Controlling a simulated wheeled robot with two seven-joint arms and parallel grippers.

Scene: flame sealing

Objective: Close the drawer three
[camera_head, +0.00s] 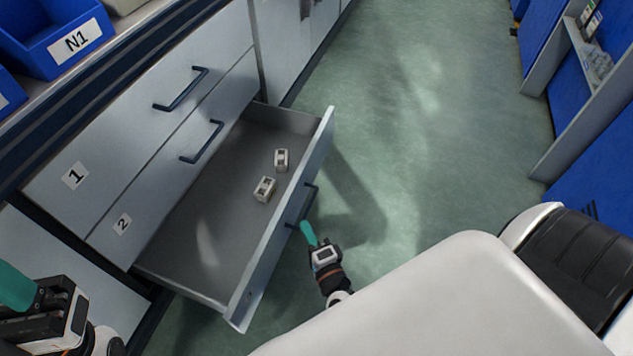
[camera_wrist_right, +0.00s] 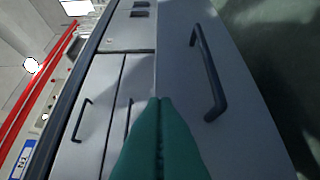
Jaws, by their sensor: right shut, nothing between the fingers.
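The lowest drawer (camera_head: 228,307) of the cabinet is pulled far out in the head view; its own number is not visible. Its dark handle (camera_head: 303,204) is on the front panel, and the handle and front also show in the right wrist view (camera_wrist_right: 209,72). My right gripper (camera_head: 305,229) is shut and empty, its teal fingers close to the front panel near the handle; I cannot tell whether they touch. The teal fingertips (camera_wrist_right: 160,100) are together in the wrist view. My left gripper (camera_head: 15,290) is at the lower left, only partly in view, its fingertips cut off.
Two small whitish parts (camera_head: 264,189) (camera_head: 281,160) lie in the open drawer. Drawers 1 (camera_head: 130,130) and 2 (camera_head: 165,185) above are shut. A blue bin marked N1 (camera_head: 60,45) stands on the counter. The green floor (camera_head: 430,110) to the right is clear.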

